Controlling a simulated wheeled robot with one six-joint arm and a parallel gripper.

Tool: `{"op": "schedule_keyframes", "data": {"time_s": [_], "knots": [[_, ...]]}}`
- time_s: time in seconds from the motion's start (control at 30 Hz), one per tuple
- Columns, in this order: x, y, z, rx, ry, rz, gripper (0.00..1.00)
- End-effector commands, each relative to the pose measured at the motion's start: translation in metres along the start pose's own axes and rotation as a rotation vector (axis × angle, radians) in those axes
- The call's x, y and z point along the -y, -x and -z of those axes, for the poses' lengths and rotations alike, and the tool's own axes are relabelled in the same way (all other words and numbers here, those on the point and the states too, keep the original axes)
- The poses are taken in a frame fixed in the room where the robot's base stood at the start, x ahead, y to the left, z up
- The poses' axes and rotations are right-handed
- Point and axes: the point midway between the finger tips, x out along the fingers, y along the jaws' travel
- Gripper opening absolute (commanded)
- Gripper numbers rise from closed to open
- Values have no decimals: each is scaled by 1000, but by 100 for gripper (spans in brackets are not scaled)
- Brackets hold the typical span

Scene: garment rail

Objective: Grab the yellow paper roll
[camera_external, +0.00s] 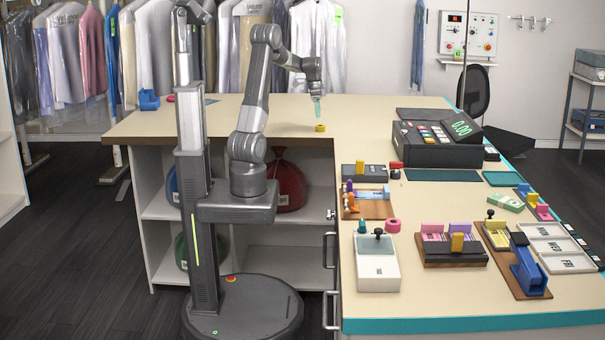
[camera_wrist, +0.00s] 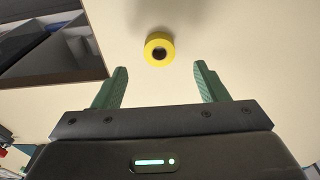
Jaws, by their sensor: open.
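The yellow paper roll (camera_external: 320,128) lies on the wooden counter, below my gripper in the external view. In the wrist view the yellow paper roll (camera_wrist: 159,49) shows as a ring with a dark core, beyond the fingertips and roughly centred between them. My gripper (camera_external: 317,100) points down above the counter, apart from the roll. In the wrist view its two green fingers (camera_wrist: 160,80) are spread wide with nothing between them.
The counter (camera_external: 250,118) is clear around the roll. A cash register (camera_external: 437,145) stands to the right. A pink roll (camera_external: 393,225) lies nearer the front, beside a white box (camera_external: 377,268).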

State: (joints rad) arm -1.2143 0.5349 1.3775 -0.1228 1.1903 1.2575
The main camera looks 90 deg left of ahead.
Motion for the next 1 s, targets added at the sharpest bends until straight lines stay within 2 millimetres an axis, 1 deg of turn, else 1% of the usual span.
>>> {"op": "schedule_keyframes", "data": {"time_s": [0.03,0.1,0.27,0.53,0.63,0.83,0.87,1.0], "knots": [[0,-7,0,1,0,-2,67],[0,-12,0,0,0,0,67],[-1,-23,0,1,0,-2,67],[-1,-61,2,1,0,-1,67],[-1,-68,2,1,-1,0,67],[-1,-69,2,0,0,1,67],[-1,-69,2,0,0,1,65],[-1,-68,2,0,0,1,37]]}}
